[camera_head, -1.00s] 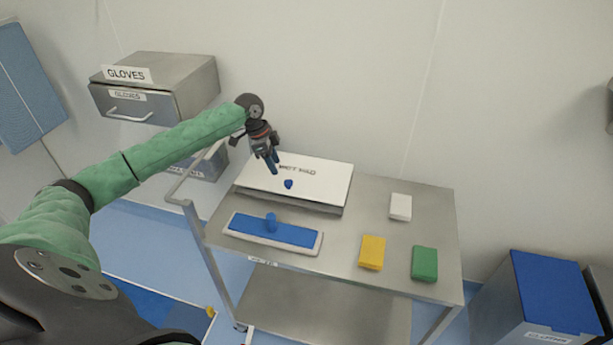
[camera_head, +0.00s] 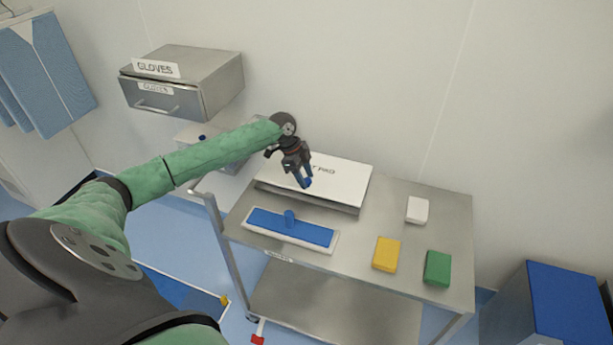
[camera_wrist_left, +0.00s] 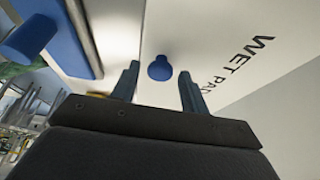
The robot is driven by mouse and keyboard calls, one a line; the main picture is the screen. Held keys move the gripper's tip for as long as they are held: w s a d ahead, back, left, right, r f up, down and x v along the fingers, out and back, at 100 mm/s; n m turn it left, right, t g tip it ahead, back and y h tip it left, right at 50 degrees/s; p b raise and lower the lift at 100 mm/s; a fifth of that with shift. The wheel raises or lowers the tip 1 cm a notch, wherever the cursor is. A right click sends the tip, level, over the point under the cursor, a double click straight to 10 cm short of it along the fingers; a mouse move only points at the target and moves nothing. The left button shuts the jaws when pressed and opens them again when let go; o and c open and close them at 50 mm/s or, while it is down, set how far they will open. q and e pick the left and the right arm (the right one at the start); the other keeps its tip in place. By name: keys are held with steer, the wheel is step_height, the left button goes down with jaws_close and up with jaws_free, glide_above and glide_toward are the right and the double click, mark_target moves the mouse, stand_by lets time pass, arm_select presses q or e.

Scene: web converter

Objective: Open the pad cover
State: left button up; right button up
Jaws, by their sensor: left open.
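The pad cover (camera_head: 345,177) is a white lid lettered "WET PAD" on a shallow metal box at the back left of the steel cart. It lies flat and closed. Its blue knob (camera_wrist_left: 160,68) shows in the left wrist view, ahead of and between the fingertips. My left gripper (camera_head: 305,183) is over the front part of the lid, fingers pointing down, open. Its two fingers also show in the left wrist view (camera_wrist_left: 158,84), apart with nothing between them. In the head view the fingers mostly hide the knob. My right gripper is not in view.
A blue mop pad head (camera_head: 300,230) lies in front of the box. Yellow (camera_head: 386,254), green (camera_head: 437,267) and white (camera_head: 417,209) blocks sit on the right of the cart (camera_head: 450,225). A gloves dispenser (camera_head: 190,85) hangs on the wall behind my left arm.

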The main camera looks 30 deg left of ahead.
arm_select(q)
steer(key=shift+d+f, duration=0.25)
steer(key=shift+f, duration=0.35)
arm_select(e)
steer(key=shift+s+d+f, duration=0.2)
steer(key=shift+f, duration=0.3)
arm_select(q)
steer(key=shift+c, duration=0.5)
